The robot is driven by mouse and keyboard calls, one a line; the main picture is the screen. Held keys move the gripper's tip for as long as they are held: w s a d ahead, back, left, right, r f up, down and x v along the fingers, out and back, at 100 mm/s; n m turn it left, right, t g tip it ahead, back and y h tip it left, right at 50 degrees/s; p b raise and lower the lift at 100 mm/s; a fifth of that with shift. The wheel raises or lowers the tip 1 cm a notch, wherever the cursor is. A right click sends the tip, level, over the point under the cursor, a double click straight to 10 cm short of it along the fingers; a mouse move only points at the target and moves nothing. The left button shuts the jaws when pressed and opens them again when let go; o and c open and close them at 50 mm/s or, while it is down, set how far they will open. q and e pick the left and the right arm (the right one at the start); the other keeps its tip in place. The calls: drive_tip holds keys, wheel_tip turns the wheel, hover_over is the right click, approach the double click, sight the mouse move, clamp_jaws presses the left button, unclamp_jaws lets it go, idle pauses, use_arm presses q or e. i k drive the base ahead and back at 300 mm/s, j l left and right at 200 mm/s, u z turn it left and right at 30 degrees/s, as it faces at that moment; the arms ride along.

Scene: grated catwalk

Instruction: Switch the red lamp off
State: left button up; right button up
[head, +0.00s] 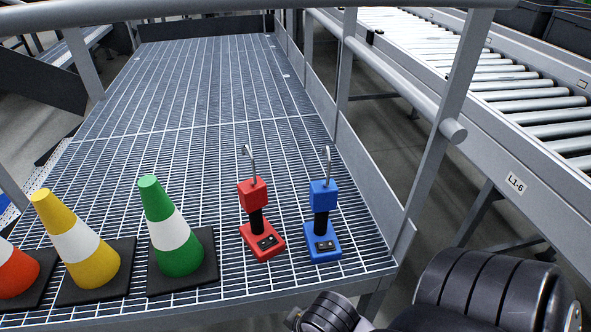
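The red lamp (254,194) stands upright on the grated catwalk (205,85), right of the green cone. It has a red block head with a hooked rod on top, a black neck and a red base with a dark switch panel (268,241). Whether it is lit cannot be told. A blue lamp (323,194) of the same shape stands just to its right. My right arm shows at the bottom right, but its gripper fingers are not visible. My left gripper is not in view.
A green cone (175,235), a yellow cone (82,245) and a red cone (16,272) stand in a row to the left. A grey railing post (455,110) and a roller conveyor (510,95) are on the right. The grating behind the lamps is clear.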

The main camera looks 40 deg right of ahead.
sight(271, 239)
drive_tip(key=z, duration=1.1)
